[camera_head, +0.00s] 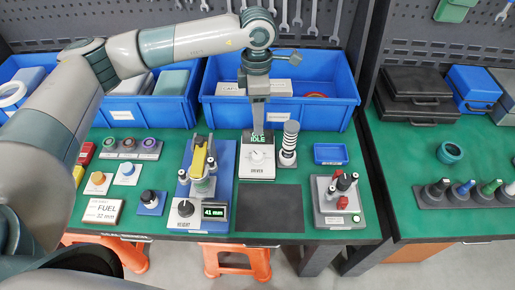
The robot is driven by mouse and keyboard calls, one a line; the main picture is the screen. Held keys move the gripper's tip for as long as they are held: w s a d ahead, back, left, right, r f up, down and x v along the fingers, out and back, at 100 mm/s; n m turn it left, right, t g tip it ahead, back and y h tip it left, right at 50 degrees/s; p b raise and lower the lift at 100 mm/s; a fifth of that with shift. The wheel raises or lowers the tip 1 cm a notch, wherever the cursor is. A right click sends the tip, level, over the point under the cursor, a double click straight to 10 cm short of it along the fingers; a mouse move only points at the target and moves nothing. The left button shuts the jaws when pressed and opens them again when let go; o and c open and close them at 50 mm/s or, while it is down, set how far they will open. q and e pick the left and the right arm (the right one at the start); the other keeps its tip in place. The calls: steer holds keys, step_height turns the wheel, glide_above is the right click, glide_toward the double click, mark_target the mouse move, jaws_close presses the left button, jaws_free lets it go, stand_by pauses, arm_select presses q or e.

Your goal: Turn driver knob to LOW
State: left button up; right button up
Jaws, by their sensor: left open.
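The driver unit (257,172) is a white box on the green bench, labelled DRIVER, with a small dark screen (257,138) showing IDLE in green. Its round pale driver knob (257,156) sits on the face below the screen; its pointer setting is too small to read. My left gripper (258,123) points down just behind and above the driver, overlapping the top of the screen in the picture. It is open and holds nothing visible, and looks apart from the knob. My right gripper is not in view.
A striped grey post (290,143) stands close right of the driver. A blue height gauge (222,160) reading 41 mm stands to the left. A dark mat (268,222) lies clear in front. A blue bin (334,112) stands behind, and a grey fixture (325,215) sits front right.

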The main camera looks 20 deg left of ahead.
mark_target(257, 154)
arm_select(q)
steer(key=f+p, duration=0.1)
steer(key=f, duration=0.3)
steer(key=f+p, duration=0.2)
steer(key=f, duration=0.3)
steer(key=f+p, duration=0.1)
steer(key=f, duration=0.3)
steer(key=shift+s+d+f+p, duration=0.1)
steer(key=shift+s+f+p, duration=0.15)
steer(key=shift+s+p, duration=0.1)
steer(key=shift+f, duration=0.55)
steer(key=shift+c, duration=0.6)
steer(key=c, duration=0.9)
